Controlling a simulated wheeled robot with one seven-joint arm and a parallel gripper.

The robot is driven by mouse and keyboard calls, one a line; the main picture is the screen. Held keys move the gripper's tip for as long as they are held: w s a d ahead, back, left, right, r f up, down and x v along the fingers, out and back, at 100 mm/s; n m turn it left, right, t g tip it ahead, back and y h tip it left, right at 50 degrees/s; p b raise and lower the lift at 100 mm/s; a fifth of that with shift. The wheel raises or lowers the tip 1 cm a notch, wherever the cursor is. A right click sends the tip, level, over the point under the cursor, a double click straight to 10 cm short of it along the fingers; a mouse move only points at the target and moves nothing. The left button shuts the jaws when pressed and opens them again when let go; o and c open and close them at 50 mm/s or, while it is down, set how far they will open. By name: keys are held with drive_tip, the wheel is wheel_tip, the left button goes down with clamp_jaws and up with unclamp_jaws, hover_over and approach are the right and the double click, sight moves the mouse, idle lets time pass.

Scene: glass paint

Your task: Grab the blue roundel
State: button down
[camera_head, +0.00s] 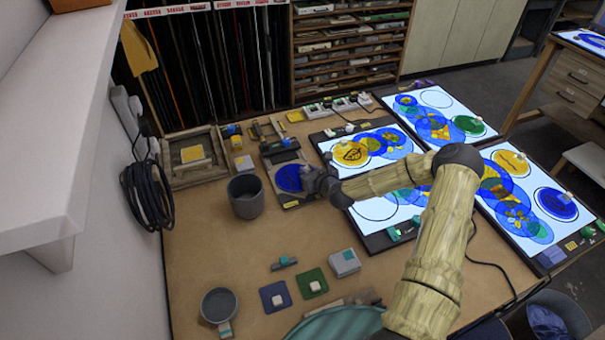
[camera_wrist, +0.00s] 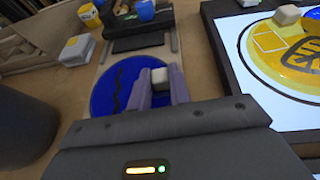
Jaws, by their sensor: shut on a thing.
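The blue roundel (camera_head: 288,178) is a round dark-blue glass disc with a dark wavy line and a small pale cube knob (camera_wrist: 159,76) on it. It is over a small board left of the light panels. It also shows in the wrist view (camera_wrist: 112,88). My gripper (camera_head: 308,180) is at its right side. In the wrist view my gripper (camera_wrist: 160,84) has its two grey fingers on either side of the knob, shut on it. The housing hides the disc's near edge. I cannot tell whether the disc is lifted.
Lit panels with painted roundels stand right, one with a yellow roundel (camera_head: 352,154), another with a second blue roundel (camera_head: 556,203). A dark grey cup (camera_head: 245,197) stands close on the left. A wooden tray (camera_head: 192,178) lies beyond it. Bare table (camera_head: 215,262) lies in front.

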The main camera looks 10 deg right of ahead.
wheel_tip(320, 180, up, 10)
drive_tip(key=p, duration=0.6)
drive_tip(key=shift+r, duration=0.15)
